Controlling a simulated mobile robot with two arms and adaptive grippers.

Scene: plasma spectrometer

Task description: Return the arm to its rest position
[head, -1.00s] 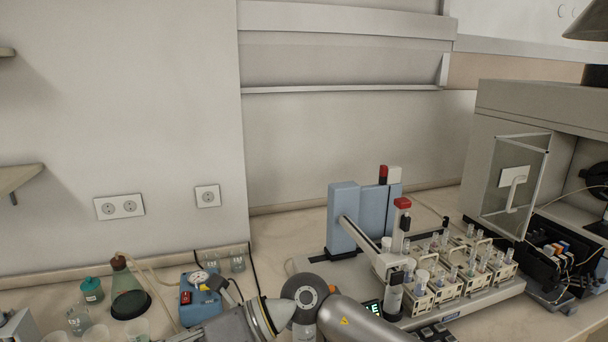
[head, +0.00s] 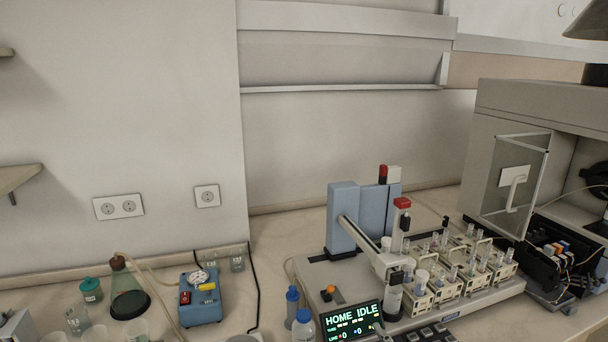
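Neither of my grippers nor any part of my arms shows in the head view now. The autosampler (head: 343,220) stands on the bench, with a blue column and a grey arm reaching over the sample racks (head: 449,283). Its display (head: 352,322) is lit and reads "HOME IDLE". An orange knob (head: 331,289) sits beside the display.
Two bottles with blue caps (head: 303,326) stand left of the display. A blue pump box (head: 201,298), a dark flask (head: 129,290), a teal-capped jar (head: 92,290) and glassware are at left. The spectrometer (head: 530,150) with its open clear door fills the right.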

